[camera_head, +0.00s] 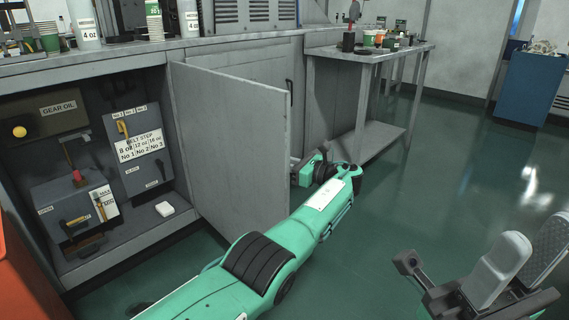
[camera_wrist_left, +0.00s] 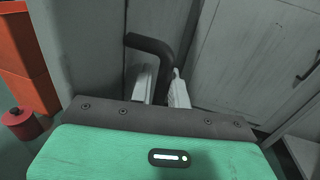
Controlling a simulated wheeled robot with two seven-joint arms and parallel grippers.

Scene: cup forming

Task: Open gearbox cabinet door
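The grey gearbox cabinet door (camera_head: 228,145) stands swung out wide from the counter front, beside the open cabinet bay. My left arm reaches along the floor side to the door's free edge. In the wrist view, a dark bent handle bar (camera_wrist_left: 150,43) passes between the two pale fingers of my left gripper (camera_wrist_left: 164,84). The fingers sit close on both sides of the bar and appear shut on it. In the head view the door partly hides this gripper (camera_head: 298,166). My right gripper (camera_head: 535,248) is at the lower right, its grey fingers apart and empty.
The open bay holds a gear oil box (camera_head: 50,114), a belt step panel (camera_head: 138,147) and a lower box with levers (camera_head: 80,208). A grey side table (camera_head: 372,57) stands right of the door. Orange boxes (camera_wrist_left: 30,62) are near my left wrist.

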